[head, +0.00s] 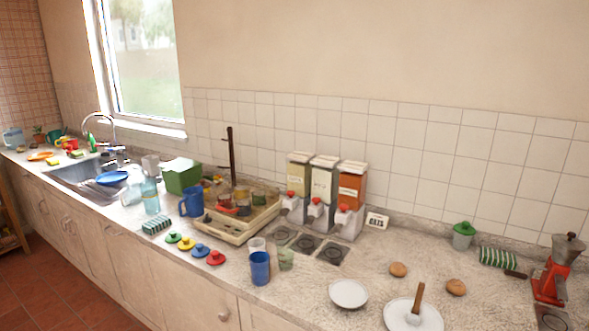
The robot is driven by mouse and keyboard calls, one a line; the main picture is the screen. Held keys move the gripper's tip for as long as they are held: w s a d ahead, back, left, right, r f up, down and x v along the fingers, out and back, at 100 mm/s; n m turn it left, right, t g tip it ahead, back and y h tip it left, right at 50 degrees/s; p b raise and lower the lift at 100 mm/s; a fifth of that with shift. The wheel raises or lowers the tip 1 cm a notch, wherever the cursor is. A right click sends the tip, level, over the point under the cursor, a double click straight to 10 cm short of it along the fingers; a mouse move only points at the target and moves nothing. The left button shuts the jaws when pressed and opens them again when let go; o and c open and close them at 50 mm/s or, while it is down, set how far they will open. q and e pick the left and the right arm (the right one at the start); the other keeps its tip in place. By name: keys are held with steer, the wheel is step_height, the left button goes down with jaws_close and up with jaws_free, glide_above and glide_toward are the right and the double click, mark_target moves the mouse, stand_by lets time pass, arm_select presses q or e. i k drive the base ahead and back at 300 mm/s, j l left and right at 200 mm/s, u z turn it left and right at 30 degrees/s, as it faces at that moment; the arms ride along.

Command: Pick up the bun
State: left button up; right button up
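Two round brown buns lie on the speckled counter at the right. One bun (398,269) sits behind the small white plate, below the small sign. The other bun (456,287) lies farther right, close to the wooden handle of a utensil on the larger plate. Both rest directly on the counter, apart from the plates. Neither of my grippers is in the head view.
A white plate (348,294) and a larger plate (428,316) with a wooden-handled utensil (418,299) stand in front of the buns. A red grinder (553,281) stands at right, dispensers (323,190) at left. Bare counter lies between the buns.

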mark_target(396, 270)
steer(key=z, duration=0.75)
